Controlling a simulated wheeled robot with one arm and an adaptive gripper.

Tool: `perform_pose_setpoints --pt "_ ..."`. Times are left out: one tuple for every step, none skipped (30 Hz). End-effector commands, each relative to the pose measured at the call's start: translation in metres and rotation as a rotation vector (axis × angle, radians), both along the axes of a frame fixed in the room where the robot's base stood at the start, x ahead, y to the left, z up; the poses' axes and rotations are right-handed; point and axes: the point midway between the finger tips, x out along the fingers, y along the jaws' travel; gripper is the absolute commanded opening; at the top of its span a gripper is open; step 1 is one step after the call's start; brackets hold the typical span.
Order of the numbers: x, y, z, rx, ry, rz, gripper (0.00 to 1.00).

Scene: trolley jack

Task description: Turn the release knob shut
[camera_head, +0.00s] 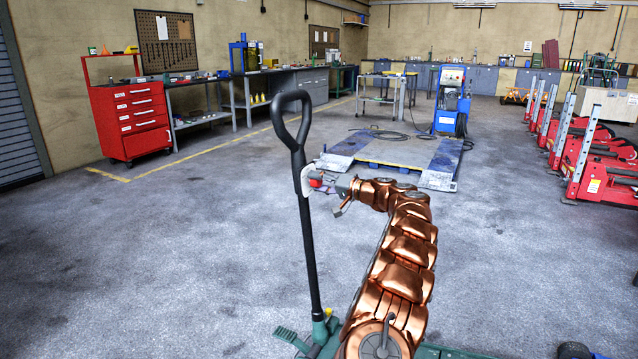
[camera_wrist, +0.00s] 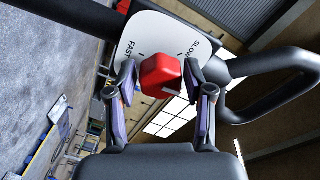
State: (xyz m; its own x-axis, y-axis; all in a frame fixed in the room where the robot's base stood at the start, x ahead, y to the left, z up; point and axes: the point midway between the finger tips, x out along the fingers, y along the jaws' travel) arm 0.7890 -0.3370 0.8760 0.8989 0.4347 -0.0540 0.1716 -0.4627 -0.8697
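The red release knob (camera_wrist: 161,70) sits on a white dial plate (camera_wrist: 149,33) lettered FAST on the left and SLOW on the right in the wrist view. My gripper (camera_wrist: 160,82) has one finger on each side of the knob, with narrow gaps, so it looks open. In the head view the knob (camera_head: 316,183) is small beside the plate, and my gripper (camera_head: 322,183) reaches it from the right. The black jack handle (camera_head: 306,235) stands nearly upright with a loop at its top. Part of the green jack body (camera_head: 292,338) shows low down, partly behind my arm.
The handle's loop (camera_wrist: 275,95) lies close to the right of my gripper in the wrist view. A low platform (camera_head: 395,152) and blue machine (camera_head: 450,100) stand behind. Red lifts (camera_head: 590,150) line the right. A red tool cabinet (camera_head: 130,118) stands left. Floor left of the handle is clear.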

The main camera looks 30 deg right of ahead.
Motion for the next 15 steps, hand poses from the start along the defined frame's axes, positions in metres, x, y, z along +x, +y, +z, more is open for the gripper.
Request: perform_pose_setpoints --pt "-0.0001 -0.0001 0.0001 0.000 0.000 0.000 0.60" --pt "-0.0001 -0.0001 0.0001 0.000 0.000 0.000 0.64" --pt "-0.0001 -0.0001 0.0001 -0.001 0.000 0.000 0.68" --pt "0.0000 -0.0001 0.0003 -0.001 0.000 0.000 0.69" --pt "0.0000 -0.0001 0.0003 -0.001 0.000 0.000 0.69" --pt "0.0000 -0.0001 0.0003 -0.001 0.000 0.000 0.69" --pt "0.0000 -0.0001 0.0003 -0.001 0.000 0.000 0.69" --pt "-0.0001 -0.0002 0.0004 -0.001 0.000 0.000 0.69" --pt "-0.0002 -0.0001 0.0004 -0.001 0.000 0.000 0.69" --pt "-0.0002 -0.0001 0.0004 -0.001 0.000 0.000 0.69" --pt "-0.0002 -0.0001 0.0005 -0.001 0.000 0.000 0.69" --pt "-0.0003 -0.0002 0.0005 -0.001 0.000 0.000 0.69" --pt "-0.0008 -0.0004 0.0008 0.000 -0.001 0.001 0.69" --pt "-0.0015 -0.0008 0.0010 0.000 -0.002 0.000 0.69" --pt "-0.0031 -0.0019 0.0012 0.000 -0.002 0.000 0.69"
